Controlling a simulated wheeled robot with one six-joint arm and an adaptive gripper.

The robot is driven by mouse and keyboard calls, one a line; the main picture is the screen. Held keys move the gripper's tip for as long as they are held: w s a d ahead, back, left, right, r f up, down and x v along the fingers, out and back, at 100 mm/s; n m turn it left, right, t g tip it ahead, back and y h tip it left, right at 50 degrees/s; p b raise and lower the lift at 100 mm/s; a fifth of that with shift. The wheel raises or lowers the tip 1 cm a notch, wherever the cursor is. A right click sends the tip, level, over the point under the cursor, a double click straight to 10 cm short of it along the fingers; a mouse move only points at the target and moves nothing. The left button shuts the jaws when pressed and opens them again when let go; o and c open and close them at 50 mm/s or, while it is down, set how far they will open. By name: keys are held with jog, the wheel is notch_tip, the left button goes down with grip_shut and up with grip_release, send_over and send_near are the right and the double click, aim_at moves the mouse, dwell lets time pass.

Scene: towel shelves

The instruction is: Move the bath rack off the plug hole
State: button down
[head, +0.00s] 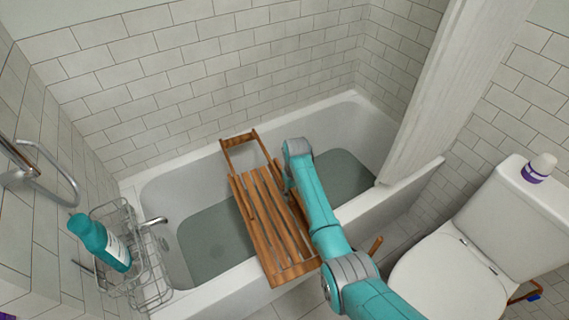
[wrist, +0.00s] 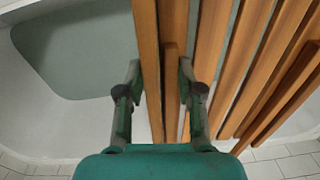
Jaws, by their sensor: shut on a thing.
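The wooden bath rack (head: 268,222) lies across the white bathtub, its slatted part reaching over the near rim and its open frame end at the far rim. In the wrist view, my gripper (wrist: 160,75) has a finger on each side of a wooden side rail of the rack (wrist: 148,60) and is shut on it. In the head view my arm hides the fingers, at the rack's right side. A faint small mark that may be the plug hole (head: 216,251) shows in the tub floor left of the rack, not covered by it.
The bathtub (head: 365,118) holds greyish water, with open room left and right of the rack. A tap (head: 154,221) is at the left end, beside a wire basket (head: 150,275) with a teal bottle (head: 105,245). A curtain (head: 425,90) and toilet (head: 450,270) stand right.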

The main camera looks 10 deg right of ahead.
jog(key=shift+n, duration=0.7)
jog(key=w+r, duration=0.2)
jog(key=w, duration=0.1)
jog(key=w+r, duration=0.2)
jog(key=w, duration=0.1)
jog(key=w+a+r, duration=0.1)
jog(key=w+r, duration=0.1)
jog(key=w, duration=0.1)
jog(key=shift+a+r, duration=0.1)
jog(key=shift+r, duration=0.3)
